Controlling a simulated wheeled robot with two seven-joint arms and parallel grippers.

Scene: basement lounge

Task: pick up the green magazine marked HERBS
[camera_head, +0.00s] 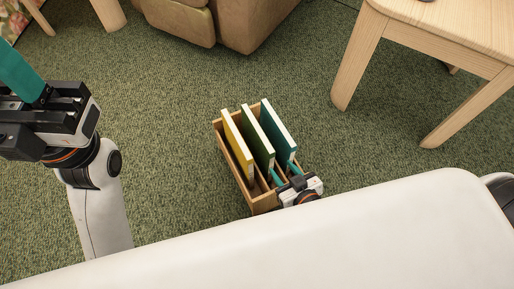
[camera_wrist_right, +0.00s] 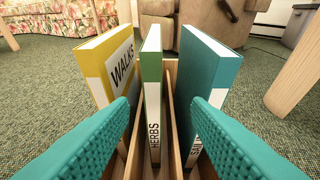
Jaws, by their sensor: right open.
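The green magazine marked HERBS (camera_wrist_right: 153,100) stands upright in a wooden holder, its white-labelled spine facing my right wrist camera. It also shows in the head view (camera_head: 258,138) as the middle of three. My right gripper (camera_wrist_right: 161,108) is open, with its teal fingers to either side of the HERBS spine. I cannot tell whether the tips reach past the spine. In the head view my right gripper (camera_head: 284,177) is at the holder's near end. My left gripper (camera_head: 28,85) is raised at the left, away from the holder; its jaw opening is unclear.
The wooden holder (camera_head: 233,165) stands on green carpet. A yellow magazine marked WALKS (camera_wrist_right: 112,72) is left of HERBS, and a teal one (camera_wrist_right: 208,75) is close on its right. A wooden table (camera_head: 440,35) is at right, an armchair (camera_head: 240,25) behind. Carpet left of the holder is clear.

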